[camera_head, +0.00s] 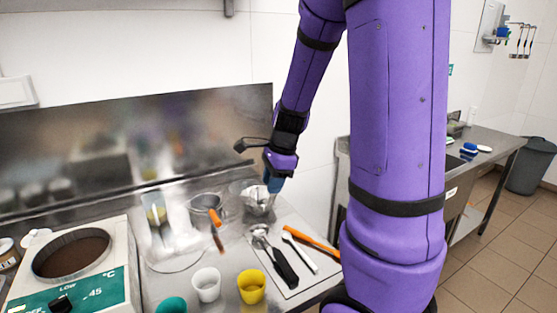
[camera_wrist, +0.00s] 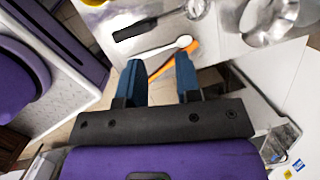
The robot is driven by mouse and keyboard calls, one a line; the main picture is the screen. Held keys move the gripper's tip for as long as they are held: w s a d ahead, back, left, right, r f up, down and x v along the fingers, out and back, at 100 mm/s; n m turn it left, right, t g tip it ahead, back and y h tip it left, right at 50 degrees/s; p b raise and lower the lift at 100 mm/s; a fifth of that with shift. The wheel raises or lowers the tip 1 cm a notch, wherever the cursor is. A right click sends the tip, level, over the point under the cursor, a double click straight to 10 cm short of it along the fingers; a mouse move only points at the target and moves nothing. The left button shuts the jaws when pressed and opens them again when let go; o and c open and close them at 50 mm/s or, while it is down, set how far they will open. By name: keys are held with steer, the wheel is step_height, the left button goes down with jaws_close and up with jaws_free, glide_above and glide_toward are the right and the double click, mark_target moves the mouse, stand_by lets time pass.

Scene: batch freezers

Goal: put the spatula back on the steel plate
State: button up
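An orange-handled utensil (camera_head: 311,243), possibly the spatula, lies at the right edge of a pale plate or mat (camera_head: 294,288) on the counter. It also shows in the wrist view (camera_wrist: 161,68), beyond my fingertips. A second orange-handled utensil (camera_head: 216,220) leans out of a small metal pot; I cannot tell which is the spatula. My gripper (camera_head: 273,184) has blue fingers and is above a steel bowl (camera_head: 257,203) in the head view. In the wrist view my gripper (camera_wrist: 160,70) has its fingers spread apart, with nothing held between them.
A white spoon (camera_head: 300,250) and a black-handled scoop (camera_head: 280,263) lie beside the orange utensil. A white cup (camera_head: 207,284), a yellow cup (camera_head: 251,286) and a green cup (camera_head: 172,306) stand in front. A metal pot (camera_head: 203,207) stands behind. A batch-freezer unit (camera_head: 100,277) is at left.

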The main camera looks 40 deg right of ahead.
steer(key=s+a+r+n+t+h, duration=0.1)
steer(key=s+a+r+n, duration=0.5)
steer(key=n, duration=0.5)
steer(key=s+a+r+n+t+h, duration=0.1)
steer(key=s+a+r+n+t, duration=0.1)
steer(key=s+a+r+n, duration=0.5)
steer(key=s+r+n, duration=0.3)
steer(key=n, duration=0.1)
steer(key=shift+s+a+r, duration=0.15)
steer(key=shift+s+a, duration=0.1)
steer(key=shift+s, duration=0.15)
